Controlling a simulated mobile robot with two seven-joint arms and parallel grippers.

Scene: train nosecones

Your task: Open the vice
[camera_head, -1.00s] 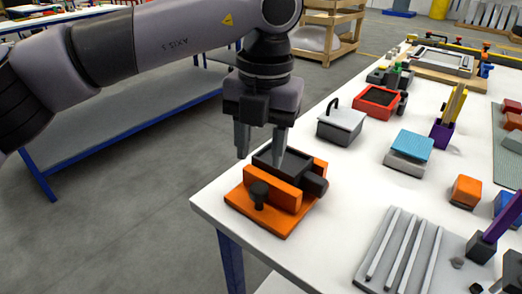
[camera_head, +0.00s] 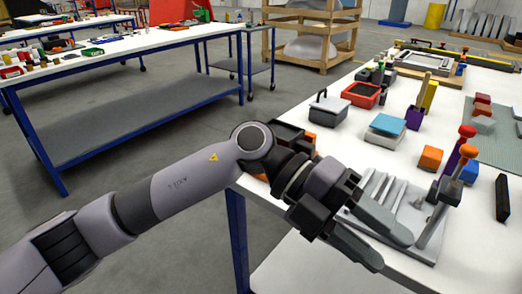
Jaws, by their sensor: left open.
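The vice (camera_head: 290,133), with an orange base and dark parts, sits near the table's left corner. Most of it is hidden behind my left arm; only a dark upper part and small bits of orange show, so I cannot tell how its jaws stand. My left gripper (camera_head: 393,251) is open and empty, to the right of the vice. Its two grey fingers point down to the right, in front of the grey ribbed plate in the picture. My right gripper is not in view.
A grey lidded box (camera_head: 327,110), a red tray (camera_head: 361,94) and a blue-topped block (camera_head: 388,125) stand farther back. Another workbench (camera_head: 130,55) is at left.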

